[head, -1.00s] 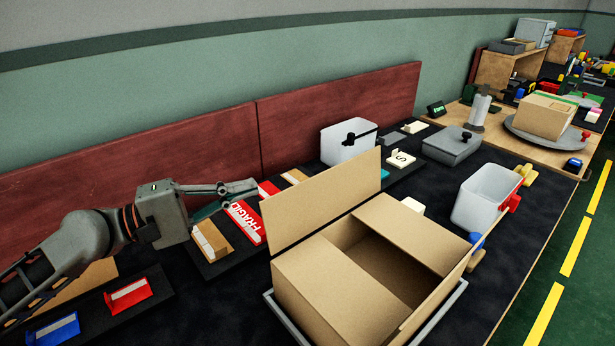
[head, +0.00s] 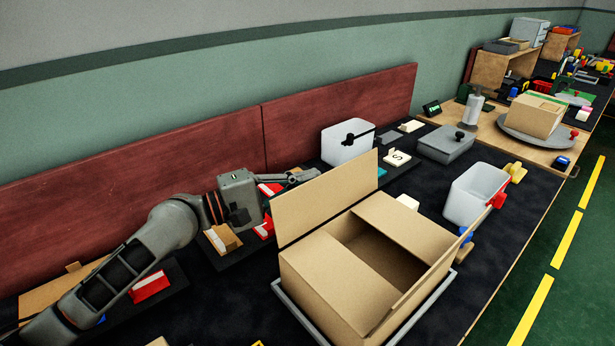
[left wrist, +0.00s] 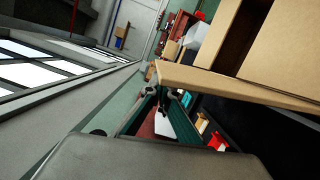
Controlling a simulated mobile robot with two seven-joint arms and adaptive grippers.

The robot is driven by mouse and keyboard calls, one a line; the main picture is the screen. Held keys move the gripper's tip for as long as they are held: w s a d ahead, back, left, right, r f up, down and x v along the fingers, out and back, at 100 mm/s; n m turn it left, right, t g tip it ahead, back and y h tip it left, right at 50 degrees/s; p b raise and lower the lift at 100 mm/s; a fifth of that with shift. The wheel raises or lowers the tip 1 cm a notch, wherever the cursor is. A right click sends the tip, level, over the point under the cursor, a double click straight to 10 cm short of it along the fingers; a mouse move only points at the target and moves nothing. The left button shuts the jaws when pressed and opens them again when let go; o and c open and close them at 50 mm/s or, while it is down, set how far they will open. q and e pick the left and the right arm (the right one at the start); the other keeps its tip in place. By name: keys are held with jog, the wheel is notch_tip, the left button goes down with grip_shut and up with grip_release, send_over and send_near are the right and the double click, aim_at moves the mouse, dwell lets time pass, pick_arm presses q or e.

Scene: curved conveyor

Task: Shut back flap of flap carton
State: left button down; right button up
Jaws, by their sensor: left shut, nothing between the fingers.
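The flap carton (head: 320,300) is an open tan box in a grey tray. Its back flap (head: 325,198) stands up, leaning slightly away from the opening. Two end flaps lie folded inward, with a dark gap between them; the front flap (head: 445,265) stands up at the right. My left gripper (head: 303,177) is shut and empty, behind the back flap near its top edge; the flap's corner hides part of it. In the left wrist view the gripper (left wrist: 166,104) shows beside the flap's edge (left wrist: 225,88); contact cannot be told. My right gripper is not in view.
A white bin (head: 347,143) stands behind the carton and another white bin (head: 474,195) to its right. A grey lidded box (head: 449,144) is farther back. Red wooden boards (head: 350,110) line the wall behind. Small packets lie under my left arm.

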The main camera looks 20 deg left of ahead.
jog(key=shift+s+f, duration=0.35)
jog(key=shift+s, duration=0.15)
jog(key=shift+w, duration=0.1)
